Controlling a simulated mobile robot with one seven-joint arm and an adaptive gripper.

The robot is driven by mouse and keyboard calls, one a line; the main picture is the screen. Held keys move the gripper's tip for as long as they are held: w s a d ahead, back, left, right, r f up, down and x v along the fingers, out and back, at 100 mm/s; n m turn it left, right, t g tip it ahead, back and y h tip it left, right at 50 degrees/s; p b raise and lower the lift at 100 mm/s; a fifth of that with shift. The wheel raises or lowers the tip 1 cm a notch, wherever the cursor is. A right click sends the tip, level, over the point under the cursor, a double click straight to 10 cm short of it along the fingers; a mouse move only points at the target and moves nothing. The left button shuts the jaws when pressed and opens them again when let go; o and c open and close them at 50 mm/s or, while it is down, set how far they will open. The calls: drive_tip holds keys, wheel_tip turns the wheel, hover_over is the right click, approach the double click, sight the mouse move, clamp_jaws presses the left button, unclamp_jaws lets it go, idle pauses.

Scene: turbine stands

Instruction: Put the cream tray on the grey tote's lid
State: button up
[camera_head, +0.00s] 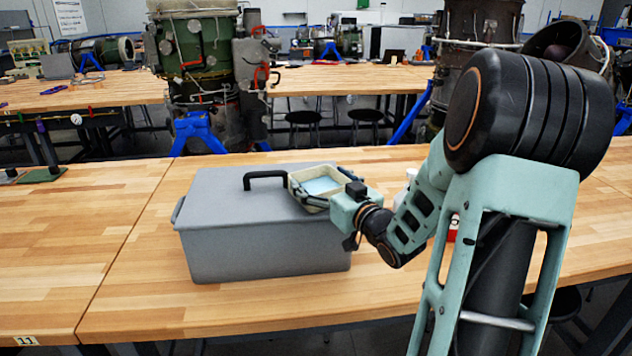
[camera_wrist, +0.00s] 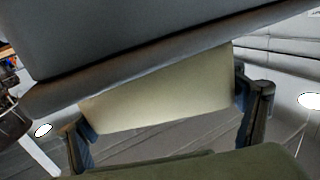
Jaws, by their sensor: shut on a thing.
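The grey tote (camera_head: 262,250) stands on the wooden bench, with a black handle (camera_head: 265,177) on its lid (camera_head: 220,190). The cream tray (camera_head: 296,186) is a shallow open box with a pale blue inside. It is at the right part of the lid, beside the handle. My gripper (camera_head: 328,197) reaches in from the right and is shut on the tray. In the wrist view the tray (camera_wrist: 165,95) shows between the two fingers, and the tote's grey surface (camera_wrist: 120,40) covers part of it. I cannot tell whether the tray touches the lid.
A pale object (camera_head: 411,174) and a red one (camera_head: 453,228) are partly hidden behind my arm. A turbine (camera_head: 195,60) on a blue stand is behind the bench.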

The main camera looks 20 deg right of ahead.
drive_tip(key=shift+s+r, duration=0.1)
drive_tip(key=shift+f, duration=0.2)
drive_tip(key=o, duration=1.6)
drive_tip(key=shift+r, duration=0.1)
drive_tip(key=shift+r, duration=0.15)
drive_tip(key=shift+s+d, duration=0.15)
drive_tip(key=shift+s, duration=0.2)
drive_tip(key=s, duration=0.7)
drive_tip(key=s+d, duration=0.1)
drive_tip(key=s, duration=0.3)
drive_tip(key=shift+s+b, duration=0.15)
drive_tip(key=shift+b, duration=0.15)
